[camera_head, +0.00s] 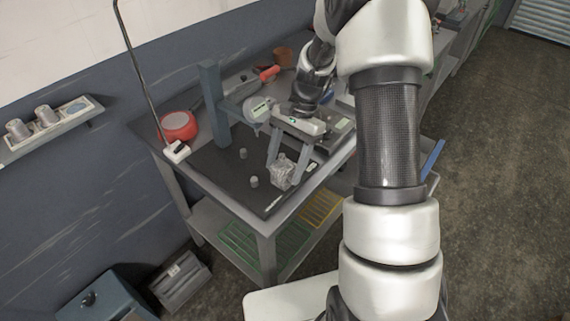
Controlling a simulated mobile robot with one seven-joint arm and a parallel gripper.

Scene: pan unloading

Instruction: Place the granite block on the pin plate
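My gripper (283,160) reaches down over the workbench with its two fingers on either side of a small speckled grey block (281,172), which looks like the granite block. The fingers appear closed on its sides. The block is over the front right part of a dark plate (214,166) with short light pins, which looks like the pin plate. One pin (243,153) and another (254,181) stand clear to the left of the block. The block's underside is hidden, so I cannot tell whether it touches the plate or a pin.
A blue-grey column (212,105) carrying a dial gauge (258,108) stands at the plate's back edge. A red round container (178,126) and a white box (177,152) are at the left. A device with a display (341,125) lies right of the plate. The plate's left part is clear.

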